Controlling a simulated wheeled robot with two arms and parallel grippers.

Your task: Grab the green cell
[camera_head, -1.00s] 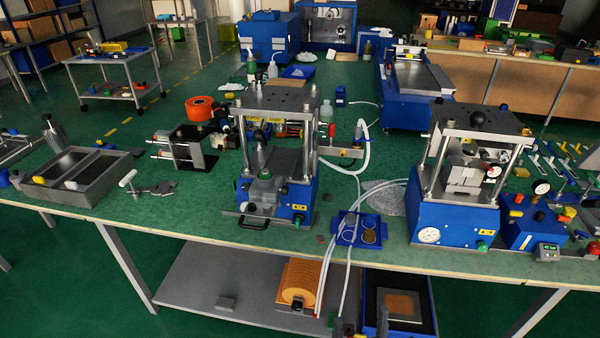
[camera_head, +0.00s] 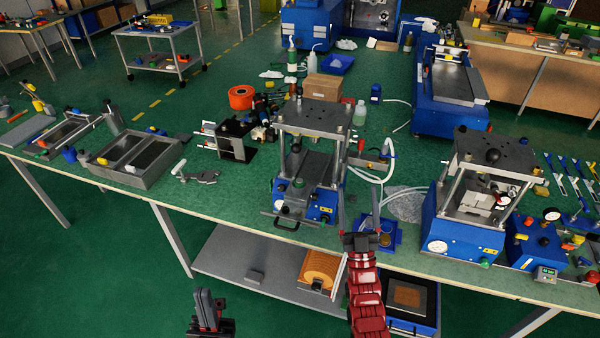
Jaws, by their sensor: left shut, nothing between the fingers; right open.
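A small blue tray (camera_head: 393,246) with round wells lies at the front edge of the bench, right of the left press. A tan round disc shows in one well. My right gripper (camera_head: 359,208) is open in front of this tray, its two fingers pointing up in the picture and hiding part of it. No thing shows between its fingers. I cannot make out a green cell for certain; the gripper may hide it, or it is too small to tell. My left gripper (camera_head: 206,302) is shut and empty, low in front of the bench over the floor.
The left press (camera_head: 310,150) and the right press (camera_head: 485,195) stand on either side of the tray. White hoses run behind it. A grey two-part tray (camera_head: 130,160) is at left.

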